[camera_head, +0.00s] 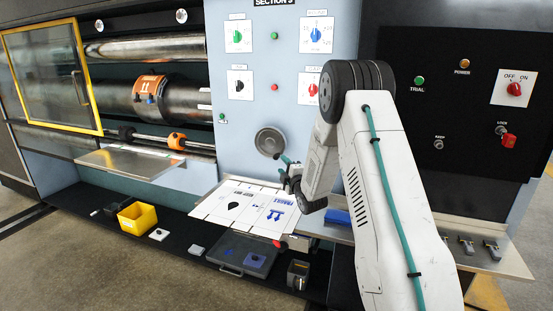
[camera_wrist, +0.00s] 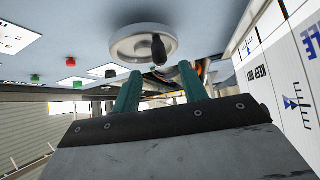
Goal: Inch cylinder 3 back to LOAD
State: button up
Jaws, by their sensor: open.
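A grey handwheel (camera_head: 268,141) is mounted on the light-blue panel (camera_head: 262,105) headed SECTION 3. In the wrist view the handwheel (camera_wrist: 128,42) with its black crank knob (camera_wrist: 158,48) lies just beyond my fingertips. My gripper (camera_head: 284,168) is just right of and below the wheel. In the wrist view my gripper (camera_wrist: 160,80) has its two teal fingers apart with nothing between them; the knob appears past the gap. The lower cylinder (camera_head: 190,98), with an orange plate (camera_head: 150,88), lies in the open bay at left. I cannot read a LOAD mark.
A yellow-framed guard (camera_head: 48,80) stands at the left of the bay. Printed white sheets (camera_head: 240,205) lie on the shelf below the handwheel. Dials and buttons are on the panel above it. A yellow bin (camera_head: 137,219) and a grey tray (camera_head: 242,254) sit on the lower ledge.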

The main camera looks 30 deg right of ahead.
aim_at(277, 159)
jog(key=w, duration=0.5)
jog(key=w+d+r, duration=0.1)
jog(key=w, duration=0.1)
jog(key=shift+w, duration=0.2)
grip_shut()
